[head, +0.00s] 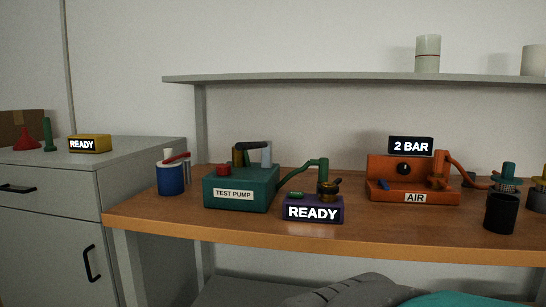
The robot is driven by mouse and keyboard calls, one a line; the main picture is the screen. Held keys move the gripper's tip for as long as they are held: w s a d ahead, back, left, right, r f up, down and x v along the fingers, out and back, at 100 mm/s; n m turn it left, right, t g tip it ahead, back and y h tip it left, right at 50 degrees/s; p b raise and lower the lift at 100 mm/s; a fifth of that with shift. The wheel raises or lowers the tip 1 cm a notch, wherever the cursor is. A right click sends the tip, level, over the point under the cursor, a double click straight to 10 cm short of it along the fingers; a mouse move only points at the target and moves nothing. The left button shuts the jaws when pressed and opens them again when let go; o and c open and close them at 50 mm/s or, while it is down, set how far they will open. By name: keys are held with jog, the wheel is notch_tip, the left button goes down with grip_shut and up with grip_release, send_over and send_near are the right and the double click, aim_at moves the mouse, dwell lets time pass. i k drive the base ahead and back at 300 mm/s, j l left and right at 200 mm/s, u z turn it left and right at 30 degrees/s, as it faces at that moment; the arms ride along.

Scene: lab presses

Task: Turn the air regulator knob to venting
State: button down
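The orange air regulator unit (377,173) stands on the right half of the wooden bench in the head view. Its front label (415,198) reads AIR. A dark display (410,147) on top reads 2 BAR. A round black knob (404,168) sits on the upright front panel; its pointer is too small to read. A small blue part (383,185) lies low on the left of the unit. An orange pipe (462,173) runs from its right side. My gripper is not in view.
The wooden bench (150,217) also holds a green TEST PUMP box (236,188), a purple READY box (314,208), a blue pot (171,179) and a black cup (501,213). A shelf (300,79) hangs above. Bench space directly before the regulator is clear.

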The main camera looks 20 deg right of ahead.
aim_at(404, 169)
jog(key=j+z, duration=0.15)
jog(key=z, duration=1.65)
